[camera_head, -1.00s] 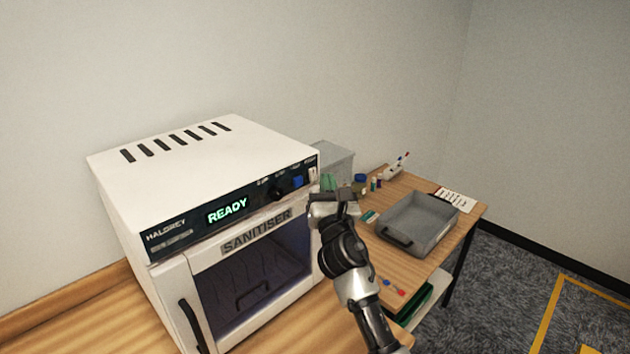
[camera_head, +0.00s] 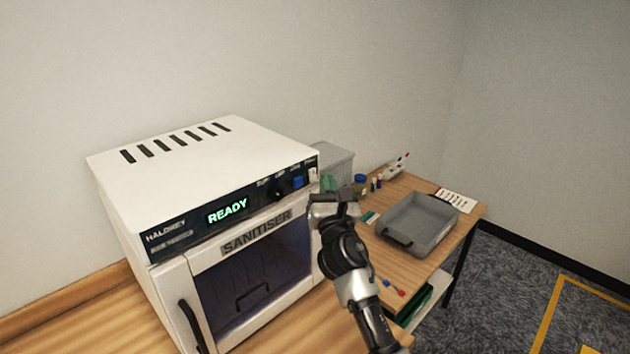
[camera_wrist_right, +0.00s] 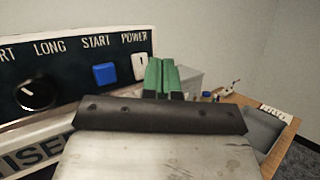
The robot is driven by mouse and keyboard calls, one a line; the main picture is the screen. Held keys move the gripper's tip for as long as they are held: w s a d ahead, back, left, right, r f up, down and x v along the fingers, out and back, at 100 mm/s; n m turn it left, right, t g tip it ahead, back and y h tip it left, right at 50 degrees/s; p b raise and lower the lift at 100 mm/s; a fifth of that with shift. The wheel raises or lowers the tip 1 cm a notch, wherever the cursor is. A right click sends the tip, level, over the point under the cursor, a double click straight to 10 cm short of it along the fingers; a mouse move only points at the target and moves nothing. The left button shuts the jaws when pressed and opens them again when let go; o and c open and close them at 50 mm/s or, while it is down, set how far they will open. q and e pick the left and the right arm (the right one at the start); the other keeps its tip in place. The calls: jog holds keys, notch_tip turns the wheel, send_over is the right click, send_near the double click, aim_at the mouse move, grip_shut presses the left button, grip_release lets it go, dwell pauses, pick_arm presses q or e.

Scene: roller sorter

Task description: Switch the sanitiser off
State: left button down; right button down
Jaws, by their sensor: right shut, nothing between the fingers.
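The white sanitiser (camera_head: 170,180) stands on the wooden worktop, its door closed and its display (camera_head: 227,211) lit green with "READY". Its front panel carries a black knob (camera_head: 278,194), a blue START button (camera_head: 298,182) and a white POWER switch (camera_head: 312,174). In the right wrist view the POWER switch (camera_wrist_right: 139,67) sits just left of the green fingertips, with the blue START button (camera_wrist_right: 105,74) further left. My right gripper (camera_wrist_right: 160,76) is shut and empty, in front of the panel's right end; I cannot tell whether it touches the switch. My left gripper is not in view.
Right of the sanitiser, a wooden table holds a grey tray (camera_head: 450,209), a grey bin (camera_head: 335,158), small bottles (camera_head: 376,183) and a paper sheet (camera_head: 455,200). A wall stands close behind. Floor at the right is open.

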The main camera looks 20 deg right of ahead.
jog(key=shift+w, duration=0.15)
dwell(0.6)
jog(key=shift+w+a+f, duration=0.1)
jog(key=shift+w+a, duration=0.05)
jog(key=shift+w, duration=0.1)
jog(key=shift+w+a+b, duration=0.1)
jog(key=shift+w+b, duration=0.2)
jog(key=shift+b, duration=0.05)
dwell(0.7)
jog(key=shift+s, duration=0.1)
jog(key=shift+s+d+p, duration=0.25)
jog(key=shift+s+p, duration=0.25)
jog(key=shift+s, duration=0.2)
jog(key=s+p, duration=0.1)
jog(key=s+d, duration=0.1)
jog(key=s, duration=0.1)
jog(key=s+r+p, duration=0.1)
jog(key=shift+s+d+p, duration=0.3)
jog(key=shift+d, duration=0.05)
